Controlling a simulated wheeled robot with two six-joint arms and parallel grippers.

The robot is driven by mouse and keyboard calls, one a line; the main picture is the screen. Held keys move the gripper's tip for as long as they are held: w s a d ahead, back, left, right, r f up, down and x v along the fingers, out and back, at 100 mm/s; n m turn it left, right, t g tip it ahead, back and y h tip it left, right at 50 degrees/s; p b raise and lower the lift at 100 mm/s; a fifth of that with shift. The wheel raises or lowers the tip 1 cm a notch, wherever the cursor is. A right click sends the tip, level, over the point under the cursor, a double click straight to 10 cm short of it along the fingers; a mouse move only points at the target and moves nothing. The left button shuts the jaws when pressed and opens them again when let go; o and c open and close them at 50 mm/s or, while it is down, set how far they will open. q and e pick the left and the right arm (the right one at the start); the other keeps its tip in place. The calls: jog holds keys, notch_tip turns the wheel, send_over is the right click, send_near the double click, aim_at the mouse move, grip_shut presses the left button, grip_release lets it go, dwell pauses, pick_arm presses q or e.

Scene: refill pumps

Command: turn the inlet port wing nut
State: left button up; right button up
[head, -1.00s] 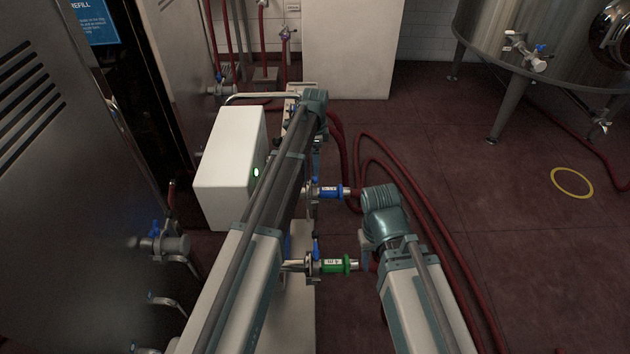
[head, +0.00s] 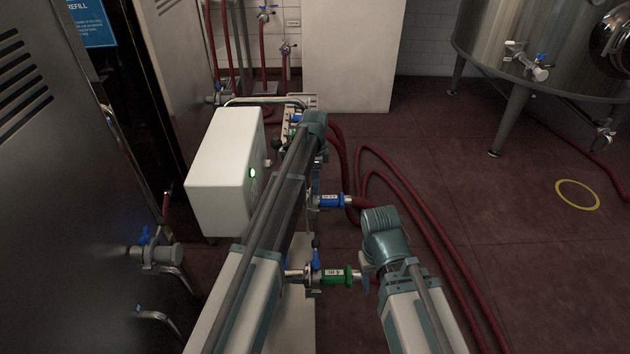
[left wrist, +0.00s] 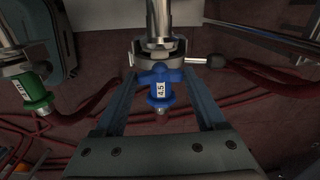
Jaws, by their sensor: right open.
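In the left wrist view a blue coupling (left wrist: 161,86) with a numbered label and side wings sits under a silver clamp ring (left wrist: 160,55).
A white box (head: 222,170) with a green light stands left of my left arm. Dark red hoses (head: 405,200) run from the couplings over the floor. A steel tank (head: 520,45) stands at the back right. The floor at right is mostly clear.

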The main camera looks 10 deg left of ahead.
pick_arm(q)
jog(key=c, duration=0.8)
